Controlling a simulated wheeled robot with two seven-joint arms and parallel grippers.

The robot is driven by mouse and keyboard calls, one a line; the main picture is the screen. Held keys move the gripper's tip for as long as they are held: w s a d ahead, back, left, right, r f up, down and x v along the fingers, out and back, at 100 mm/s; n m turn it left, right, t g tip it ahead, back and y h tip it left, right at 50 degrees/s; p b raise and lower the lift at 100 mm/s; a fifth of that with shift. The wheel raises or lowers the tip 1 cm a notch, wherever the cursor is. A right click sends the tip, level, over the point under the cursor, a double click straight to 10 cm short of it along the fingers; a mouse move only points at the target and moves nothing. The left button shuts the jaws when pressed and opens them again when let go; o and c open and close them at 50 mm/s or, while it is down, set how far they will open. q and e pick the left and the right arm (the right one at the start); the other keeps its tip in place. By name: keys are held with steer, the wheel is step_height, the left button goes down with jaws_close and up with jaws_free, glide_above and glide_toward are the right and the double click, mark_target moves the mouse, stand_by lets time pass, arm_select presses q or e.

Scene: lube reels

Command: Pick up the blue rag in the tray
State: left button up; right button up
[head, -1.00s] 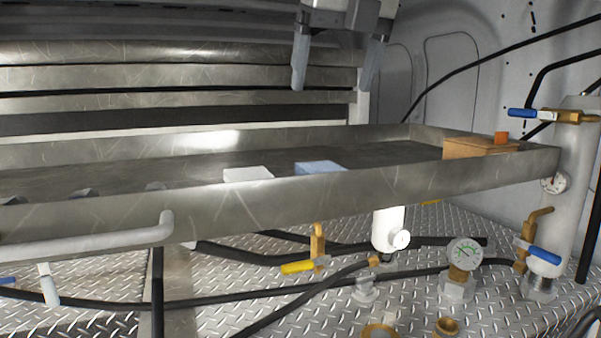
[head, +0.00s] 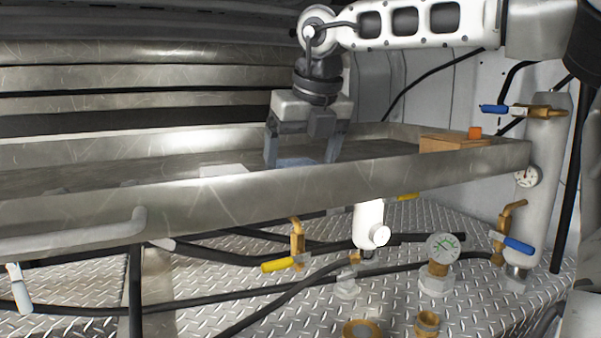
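The blue rag (head: 296,163) lies in the metal tray (head: 250,194), its lower part hidden by the tray's front wall. My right gripper (head: 302,160) comes in from the right and points down into the tray, with its fingers spread, one at each side of the rag. The fingertips are low, close to the rag's level. I cannot tell whether they touch the rag. My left gripper is not in view.
A white rag (head: 222,170) lies in the tray left of the blue one. A brown box (head: 452,144) with an orange piece on it sits at the tray's right end.

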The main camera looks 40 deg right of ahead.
steer(key=shift+w+f, duration=0.3)
steer(key=shift+f, duration=0.3)
steer(key=shift+f, duration=0.15)
steer(key=c, duration=1.1)
